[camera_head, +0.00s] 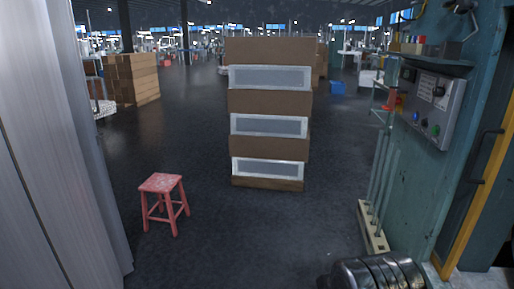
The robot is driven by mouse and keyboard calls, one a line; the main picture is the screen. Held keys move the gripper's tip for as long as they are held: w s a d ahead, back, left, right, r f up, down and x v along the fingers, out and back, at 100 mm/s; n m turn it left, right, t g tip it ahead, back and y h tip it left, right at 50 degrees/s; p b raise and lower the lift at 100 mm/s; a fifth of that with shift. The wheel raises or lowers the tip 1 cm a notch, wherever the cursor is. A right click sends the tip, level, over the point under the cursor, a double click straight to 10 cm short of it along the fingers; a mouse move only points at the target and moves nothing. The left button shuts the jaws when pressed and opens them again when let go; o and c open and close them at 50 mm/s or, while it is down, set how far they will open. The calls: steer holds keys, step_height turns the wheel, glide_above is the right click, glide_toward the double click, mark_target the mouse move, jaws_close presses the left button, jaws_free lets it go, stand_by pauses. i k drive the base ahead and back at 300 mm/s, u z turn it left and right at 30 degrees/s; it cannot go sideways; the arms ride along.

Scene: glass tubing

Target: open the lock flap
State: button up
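I cannot make out a lock flap for certain in this view. On the right stands a teal cabinet or wall (425,190) with a grey control box (432,108) fixed to it. The box carries small buttons, one lit blue and one green, and a red knob-like part beside it. At the far right edge is a dark opening or door with a yellow upright strip (482,195) and a dark handle-like bar. My gripper does not show. A dark, shiny, ribbed part lies at the bottom right edge, and I cannot tell what it belongs to.
A tall stack of brown boxes (269,100) with pale panels stands ahead. A red stool (163,186) stands left of it, near a grey panel (50,150). Glass-like tubes stand in a pale rack (371,229) by the teal wall. Dark floor between is clear.

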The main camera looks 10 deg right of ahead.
mark_target(393, 95)
steer(key=z, duration=0.05)
steer(key=i, duration=2.25)
steer(key=z, duration=0.75)
steer(key=i, duration=1.45)
steer(key=z, duration=0.45)
